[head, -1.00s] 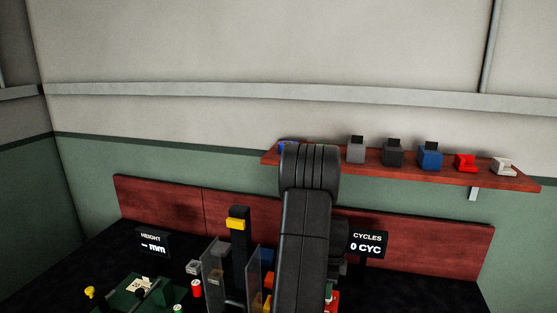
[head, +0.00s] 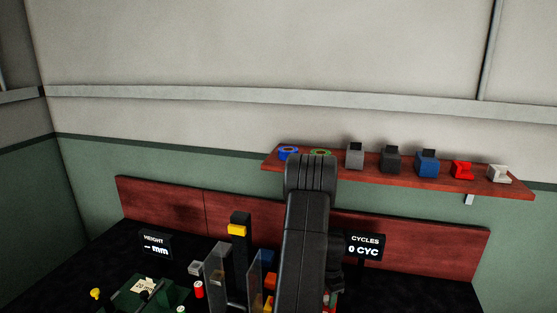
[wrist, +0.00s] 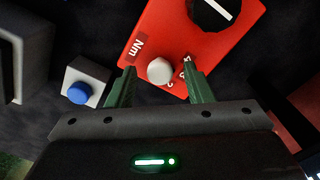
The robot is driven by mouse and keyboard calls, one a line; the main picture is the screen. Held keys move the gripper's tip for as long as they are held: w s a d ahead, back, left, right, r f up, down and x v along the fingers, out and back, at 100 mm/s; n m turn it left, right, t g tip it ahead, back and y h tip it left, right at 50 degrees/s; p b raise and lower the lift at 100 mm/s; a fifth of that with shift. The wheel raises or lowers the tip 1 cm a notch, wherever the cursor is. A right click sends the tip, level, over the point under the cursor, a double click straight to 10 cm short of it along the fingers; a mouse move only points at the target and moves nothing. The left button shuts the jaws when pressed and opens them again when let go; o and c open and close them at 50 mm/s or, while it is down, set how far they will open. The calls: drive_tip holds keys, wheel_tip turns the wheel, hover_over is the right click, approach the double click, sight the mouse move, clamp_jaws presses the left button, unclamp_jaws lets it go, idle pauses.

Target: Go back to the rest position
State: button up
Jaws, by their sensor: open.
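My gripper (wrist: 160,88) shows in the wrist view with its two green fingers apart, open. Nothing is held between them. Beyond the fingertips is a red box (wrist: 165,38) with a black dial, a light round knob (wrist: 160,70) and "Nm" lettering. The knob appears between the fingertips; whether they touch the box is unclear. In the head view my dark arm rises in the middle and hides part of the bench. The gripper itself is hidden there.
A white box with a blue button (wrist: 79,92) sits left of the fingers. The head view shows a wall shelf (head: 400,178) with several small items, a "HEIGHT" display (head: 155,245), a "CYCLES" display (head: 365,246), and a black post with a yellow block (head: 237,230). The bench is crowded.

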drive_tip(key=shift+r+n+p, duration=0.25)
drive_tip(key=shift+n+p, duration=0.45)
drive_tip(key=shift+p, duration=0.1)
drive_tip(key=shift+w+r+b, duration=0.1)
drive_tip(key=shift+r+b, duration=0.15)
drive_tip(key=shift+b, duration=0.15)
wheel_tip(320, 180, up, 10)
drive_tip(key=b, duration=0.2)
drive_tip(key=shift+s+f, duration=0.15)
drive_tip(key=shift+s, duration=0.1)
